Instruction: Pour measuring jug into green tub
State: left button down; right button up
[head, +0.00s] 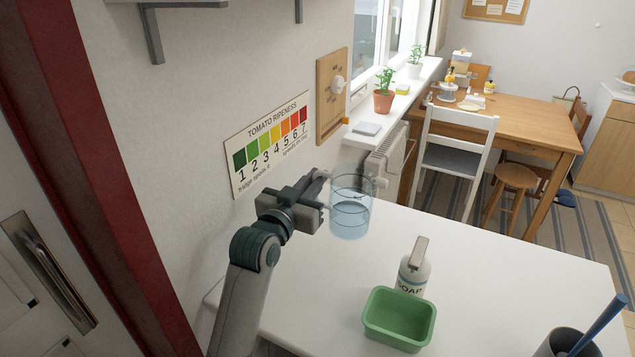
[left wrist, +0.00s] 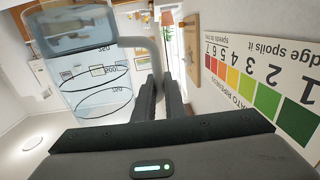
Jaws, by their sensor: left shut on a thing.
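The measuring jug (head: 350,212) is clear, with dark ring marks and pale blue liquid in its lower part. My left gripper (head: 322,181) is shut on its handle, at the jug's left side in the head view. The jug is upright near the table's back left edge; whether it touches the table is hard to tell. The left wrist view also shows the jug (left wrist: 98,85) and the gripper's fingers (left wrist: 160,95) on the handle. The green tub (head: 400,320) stands open on the table, nearer and to the right, and looks empty. My right gripper is not in view.
A white soap bottle (head: 413,272) stands right behind the tub. A dark cup (head: 566,343) with a blue-handled thing is at the front right. A wall is close on the left.

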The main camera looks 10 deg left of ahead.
pick_arm(q)
jog(key=s+a+f+n+y, duration=0.1)
jog(key=s+a+f+y, duration=0.1)
jog(key=s+a, duration=0.3)
jog(key=s+a+f+n+y, duration=0.2)
jog(key=s+a+f, duration=0.3)
jog(key=s, duration=0.8)
jog(key=shift+a+n+t+y, duration=0.3)
jog(key=shift+a+t+y, duration=0.15)
jog(key=shift+y, duration=0.35)
